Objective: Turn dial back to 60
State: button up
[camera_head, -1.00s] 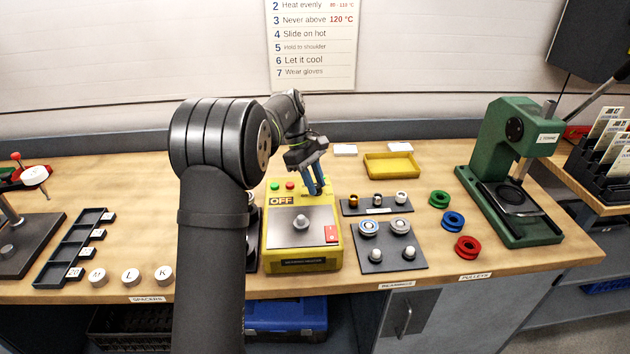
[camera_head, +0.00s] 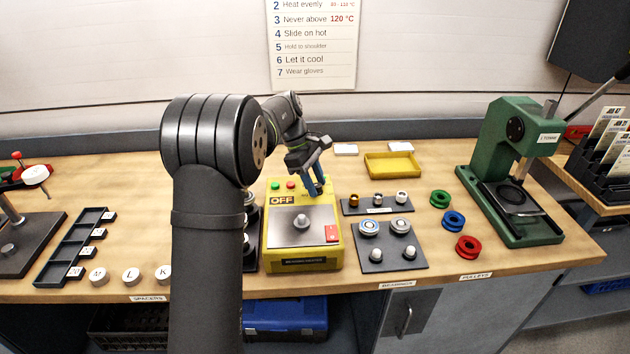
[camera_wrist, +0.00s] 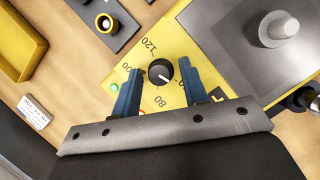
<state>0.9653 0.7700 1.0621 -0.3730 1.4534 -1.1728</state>
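The yellow heater box (camera_head: 334,262) stands mid-bench with a dark OFF panel (camera_head: 282,200). In the wrist view its black dial (camera_wrist: 161,72) sits on the yellow face (camera_wrist: 178,40). The dial's white pointer slants to the lower right, past the 80 mark. The marks 120, 100 and 80 show; no 60 can be read, and the right finger covers part of the scale. My gripper (camera_wrist: 158,67) is open, its blue fingers on either side of the dial with gaps showing. In the head view my gripper (camera_head: 316,190) is low over the box's back right, hiding the dial.
Bearing trays (camera_head: 388,240) stand close on the right. A yellow tray (camera_head: 392,165) lies behind. A green press (camera_head: 505,165) is further right.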

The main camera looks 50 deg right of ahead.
jog(key=shift+o, duration=0.4)
jog(key=shift+r, duration=0.1)
jog(key=shift+w+r, duration=0.15)
jog(key=shift+r, duration=0.1)
jog(key=v, duration=1.6)
jog(key=shift+r, duration=0.35)
jog(key=shift+a+f, duration=0.1)
jog(key=x, duration=1.7)
jog(key=shift+f, duration=0.1)
jog(key=shift+w, duration=0.1)
